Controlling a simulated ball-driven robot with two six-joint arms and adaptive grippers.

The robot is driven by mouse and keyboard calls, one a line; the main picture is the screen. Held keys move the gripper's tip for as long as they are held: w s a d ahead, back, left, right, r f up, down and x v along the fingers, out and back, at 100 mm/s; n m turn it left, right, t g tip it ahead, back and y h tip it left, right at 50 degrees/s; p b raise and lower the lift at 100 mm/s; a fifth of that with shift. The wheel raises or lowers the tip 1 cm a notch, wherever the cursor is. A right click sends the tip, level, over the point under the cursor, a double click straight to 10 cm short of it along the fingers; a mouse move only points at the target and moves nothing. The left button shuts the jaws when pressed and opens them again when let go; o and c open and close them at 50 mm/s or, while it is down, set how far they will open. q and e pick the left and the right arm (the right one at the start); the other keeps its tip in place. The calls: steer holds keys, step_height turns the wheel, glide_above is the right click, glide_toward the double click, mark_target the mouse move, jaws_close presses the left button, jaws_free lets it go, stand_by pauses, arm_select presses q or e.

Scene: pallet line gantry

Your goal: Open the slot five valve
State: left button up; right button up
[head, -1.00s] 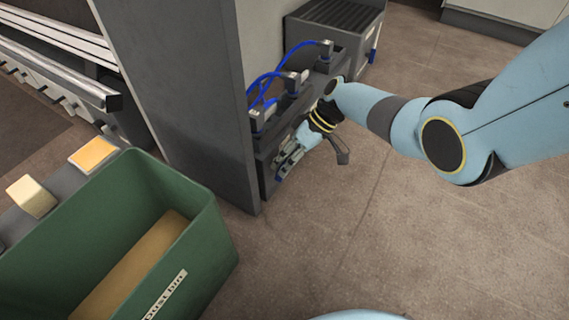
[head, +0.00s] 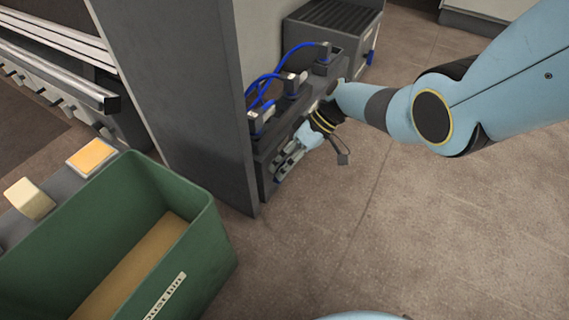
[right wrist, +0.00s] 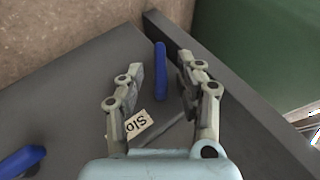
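My right gripper (head: 284,168) is at the near end of a dark grey valve block, low beside the grey upright panel. In the right wrist view it is open (right wrist: 159,72), with one finger on each side of a narrow blue handle (right wrist: 160,68). Small gaps show between the handle and both fingers, so it appears not gripped. A white label (right wrist: 138,124) reading "Slo" lies below the handle, its rest hidden, so the slot number cannot be read. A second blue handle (right wrist: 22,161) is at lower left. My left gripper is not in view.
A grey panel (head: 180,100) stands close left of the valve block. Grey connectors with blue hoses (head: 265,84) line the block's top. A green bin (head: 185,240) stands at front left. The floor to the right is clear.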

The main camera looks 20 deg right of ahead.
steer(key=v, duration=1.2)
